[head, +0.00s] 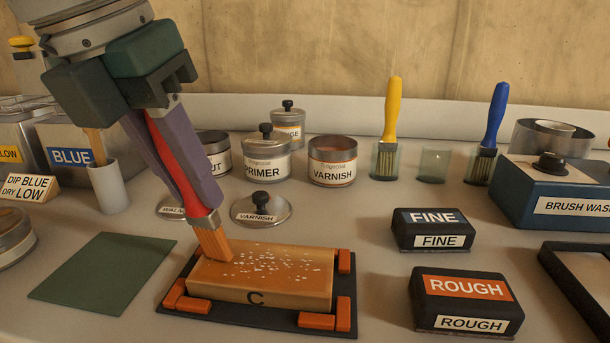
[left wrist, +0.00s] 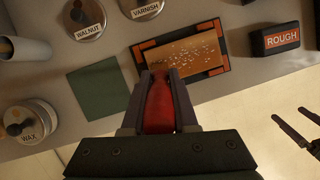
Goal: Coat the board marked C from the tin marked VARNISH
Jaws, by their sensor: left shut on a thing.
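My left gripper (head: 203,203) is shut on a red-handled brush (head: 177,160) and points it down at the board. The brush's tan bristles (head: 213,243) appear to touch the left end of the board marked C (head: 262,292). This orange-brown board has white specks scattered over its top. It lies in a black holder (head: 180,312) with orange corner blocks. The VARNISH tin (head: 332,162) stands open behind, its lid (head: 262,209) lying on the bench in front of it. My right gripper (left wrist: 296,133) shows at the right edge of the left wrist view, fingers apart and empty.
A PRIMER tin (head: 266,157) with its lid on stands left of the varnish. Yellow (head: 392,110) and blue (head: 495,113) brushes stand in cups at the back. FINE (head: 432,232) and ROUGH (head: 465,302) blocks lie right of the board. A green mat (head: 102,267) lies bare at left.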

